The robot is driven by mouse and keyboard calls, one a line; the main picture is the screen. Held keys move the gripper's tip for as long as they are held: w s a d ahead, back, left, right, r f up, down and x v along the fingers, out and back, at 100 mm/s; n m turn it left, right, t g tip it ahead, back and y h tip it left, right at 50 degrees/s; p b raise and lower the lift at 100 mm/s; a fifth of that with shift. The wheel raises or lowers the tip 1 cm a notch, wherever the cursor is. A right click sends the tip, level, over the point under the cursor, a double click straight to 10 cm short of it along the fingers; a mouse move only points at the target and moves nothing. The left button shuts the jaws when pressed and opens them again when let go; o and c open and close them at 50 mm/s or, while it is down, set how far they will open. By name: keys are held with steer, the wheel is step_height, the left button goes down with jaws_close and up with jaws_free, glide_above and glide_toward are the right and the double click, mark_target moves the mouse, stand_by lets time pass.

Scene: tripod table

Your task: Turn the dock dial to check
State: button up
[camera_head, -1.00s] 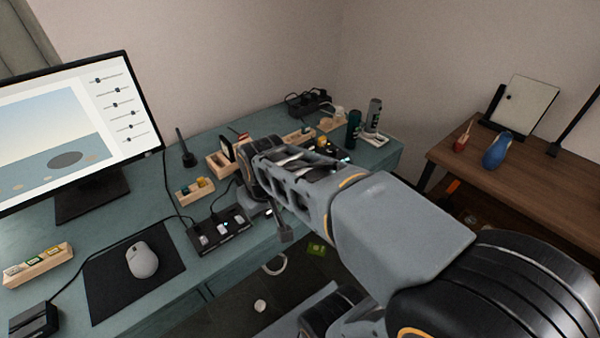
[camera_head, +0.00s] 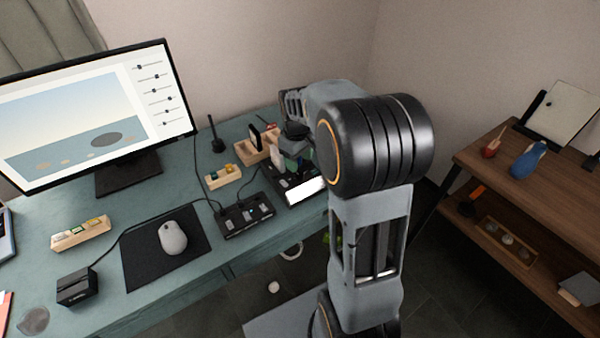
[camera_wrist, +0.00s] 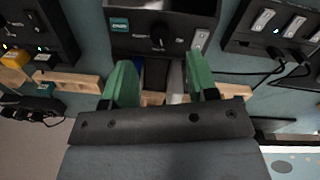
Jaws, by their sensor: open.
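The dock, a black box with a bright white panel (camera_head: 305,190), stands on the teal desk, partly hidden by my arm in the head view. In the wrist view the dock (camera_wrist: 183,17) is at the top centre. Its small black dial (camera_wrist: 160,38) sits between a teal label (camera_wrist: 120,25) and a pale switch (camera_wrist: 200,40). My gripper (camera_wrist: 160,72) has two green fingers set apart, with the dial in line with the gap beyond their tips. No contact shows. In the head view the green fingers (camera_head: 290,164) are just behind the dock. The dial's setting is too small to read.
A black switch box (camera_head: 245,215) stands left of the dock; it also shows at upper right in the wrist view (camera_wrist: 270,22). Wooden holders (camera_head: 222,177) lie behind. A mouse (camera_head: 172,238) on a black mat and a monitor (camera_head: 128,175) are further left.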

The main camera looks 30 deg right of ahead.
mark_target(299, 174)
steer(key=shift+d+f+b, duration=0.1)
steer(key=shift+f+b, duration=0.2)
steer(key=shift+f, duration=2.6)
steer(key=shift+w, duration=0.1)
steer(key=c, duration=0.9)
